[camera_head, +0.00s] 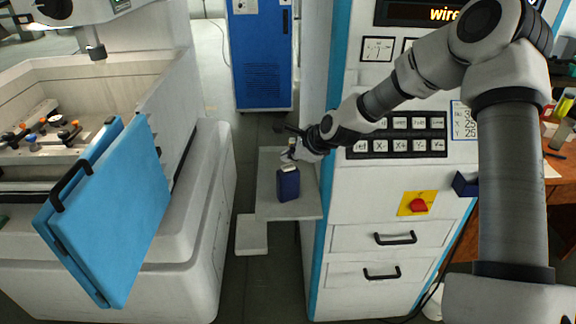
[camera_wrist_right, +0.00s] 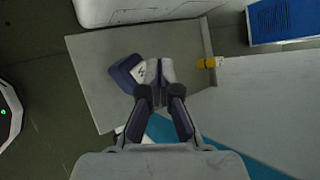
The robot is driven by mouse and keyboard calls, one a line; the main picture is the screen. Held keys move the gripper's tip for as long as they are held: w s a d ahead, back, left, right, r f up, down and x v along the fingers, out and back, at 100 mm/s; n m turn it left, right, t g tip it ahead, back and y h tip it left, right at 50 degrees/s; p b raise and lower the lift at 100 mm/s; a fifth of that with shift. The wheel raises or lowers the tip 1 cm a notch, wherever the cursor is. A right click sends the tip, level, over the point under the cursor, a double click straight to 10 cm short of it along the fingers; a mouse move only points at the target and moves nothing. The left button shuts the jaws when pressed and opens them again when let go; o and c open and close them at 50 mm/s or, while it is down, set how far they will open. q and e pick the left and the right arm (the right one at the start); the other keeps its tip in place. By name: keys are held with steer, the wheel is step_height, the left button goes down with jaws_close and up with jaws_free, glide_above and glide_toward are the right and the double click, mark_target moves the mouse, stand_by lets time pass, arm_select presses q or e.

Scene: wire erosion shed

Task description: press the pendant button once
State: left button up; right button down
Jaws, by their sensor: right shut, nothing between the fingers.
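The pendant (camera_head: 288,186) is a small dark blue box with a pale top, standing on a grey shelf (camera_head: 270,207) beside the control cabinet. In the right wrist view the pendant (camera_wrist_right: 122,76) lies just left of my fingertips, its pale face partly hidden behind them. My right gripper (camera_head: 288,155) is shut and empty, close above the pendant in the head view; it also shows in the wrist view (camera_wrist_right: 159,98). I cannot tell whether the fingertips touch it. The button itself is too small or hidden to make out. My left gripper is not in view.
The white control cabinet (camera_head: 375,215) with key rows and a red switch (camera_head: 418,204) stands right of the shelf. The machine with its blue door (camera_head: 110,215) stands left. A blue cabinet (camera_head: 262,60) is behind. A yellow fitting (camera_wrist_right: 209,62) sits at the shelf edge.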

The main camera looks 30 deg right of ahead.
mark_target(289, 167)
steer(key=shift+r+p, duration=2.15)
steer(key=shift+r, duration=0.5)
steer(key=shift+f, duration=0.1)
